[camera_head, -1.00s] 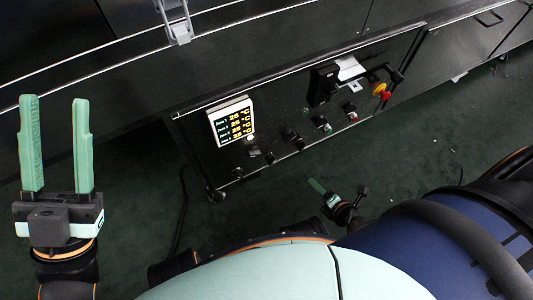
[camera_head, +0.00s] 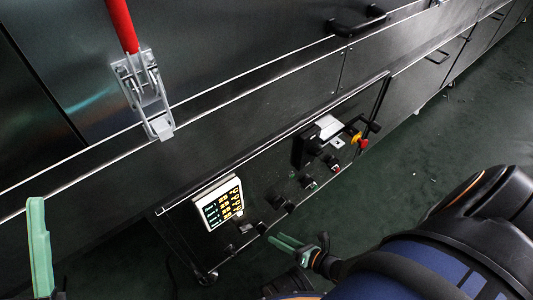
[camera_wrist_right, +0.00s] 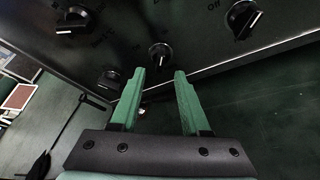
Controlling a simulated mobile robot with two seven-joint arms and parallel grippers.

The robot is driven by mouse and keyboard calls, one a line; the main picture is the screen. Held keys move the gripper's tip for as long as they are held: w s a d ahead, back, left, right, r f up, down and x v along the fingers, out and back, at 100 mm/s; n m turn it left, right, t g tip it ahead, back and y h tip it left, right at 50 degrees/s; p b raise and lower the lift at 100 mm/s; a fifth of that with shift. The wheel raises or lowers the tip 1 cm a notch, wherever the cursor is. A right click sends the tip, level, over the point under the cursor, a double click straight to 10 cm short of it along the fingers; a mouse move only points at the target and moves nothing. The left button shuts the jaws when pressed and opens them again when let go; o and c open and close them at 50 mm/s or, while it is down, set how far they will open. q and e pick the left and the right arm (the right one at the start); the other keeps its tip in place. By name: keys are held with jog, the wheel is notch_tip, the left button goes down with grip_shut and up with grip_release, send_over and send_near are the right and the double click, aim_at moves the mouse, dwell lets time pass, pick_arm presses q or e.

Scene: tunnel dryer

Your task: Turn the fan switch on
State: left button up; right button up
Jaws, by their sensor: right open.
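The control panel (camera_head: 270,190) has several black rotary knobs; I cannot tell which is the fan switch. In the right wrist view, one knob (camera_wrist_right: 160,56) lies just beyond my fingertips, between them in the picture. Another knob (camera_wrist_right: 110,80) is to its left, and one (camera_wrist_right: 244,18) marked "Off" is at upper right. My right gripper (camera_wrist_right: 159,75) is open and empty, apparently short of the panel. In the head view, my right gripper (camera_head: 283,241) is below the panel's lower edge. Of my left gripper, only one finger (camera_head: 39,245) shows at the left edge.
A lit temperature display (camera_head: 219,203) is left of the knobs. A red-yellow emergency stop (camera_head: 358,139) is on the right. A red-handled latch (camera_head: 145,90) and black handle (camera_head: 357,20) are on the machine above. Dark green floor lies below right.

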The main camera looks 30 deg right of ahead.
aim_at(265, 232)
jog(key=b+x, duration=0.1)
jog(key=x, duration=0.4)
jog(key=shift+w+a, duration=0.1)
jog(key=shift+w, duration=0.3)
jog(key=shift+c, duration=0.3)
grip_shut()
